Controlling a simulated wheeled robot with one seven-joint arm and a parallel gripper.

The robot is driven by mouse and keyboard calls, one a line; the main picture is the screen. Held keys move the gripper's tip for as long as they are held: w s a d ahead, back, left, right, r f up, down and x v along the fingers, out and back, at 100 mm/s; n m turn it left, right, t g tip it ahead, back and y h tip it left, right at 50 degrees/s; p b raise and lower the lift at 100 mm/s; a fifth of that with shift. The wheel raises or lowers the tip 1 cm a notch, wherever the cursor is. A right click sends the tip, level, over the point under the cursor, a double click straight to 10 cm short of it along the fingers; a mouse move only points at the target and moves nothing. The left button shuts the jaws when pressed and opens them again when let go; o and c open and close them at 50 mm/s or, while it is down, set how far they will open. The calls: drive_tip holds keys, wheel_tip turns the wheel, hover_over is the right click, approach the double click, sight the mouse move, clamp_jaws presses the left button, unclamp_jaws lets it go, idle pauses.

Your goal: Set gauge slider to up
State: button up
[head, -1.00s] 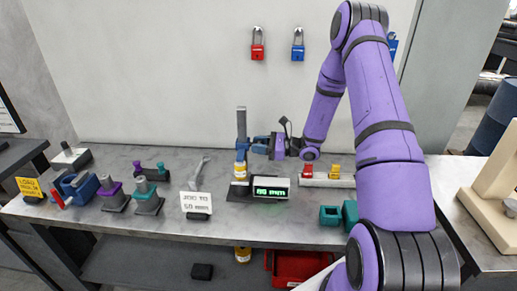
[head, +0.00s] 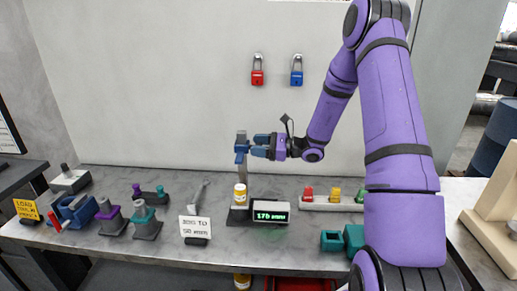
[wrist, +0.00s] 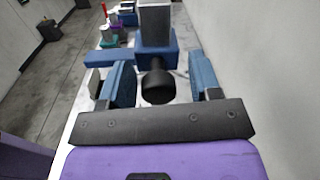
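The height gauge stands on the bench with a grey column and a blue slider (head: 241,146), which sits near the column's top. The slider also shows in the wrist view (wrist: 155,55), with a round black knob (wrist: 158,88) facing me. The gauge's display (head: 271,213) has green digits that look like about 175 mm. My gripper (head: 262,146) is to the right of the slider, at its height. In the wrist view my gripper (wrist: 162,85) has its blue fingers on either side of the knob, with a visible gap on both sides.
Coloured blocks on a rail (head: 333,203) and teal blocks (head: 332,241) lie to the right. Two padlocks (head: 257,75) hang on the wall behind.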

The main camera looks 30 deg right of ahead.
drive_tip(key=shift+f, duration=0.15)
drive_tip(key=shift+s+d, duration=0.1)
drive_tip(key=shift+d, duration=0.05)
drive_tip(key=v, duration=1)
drive_tip(key=shift+s+d, duration=0.15)
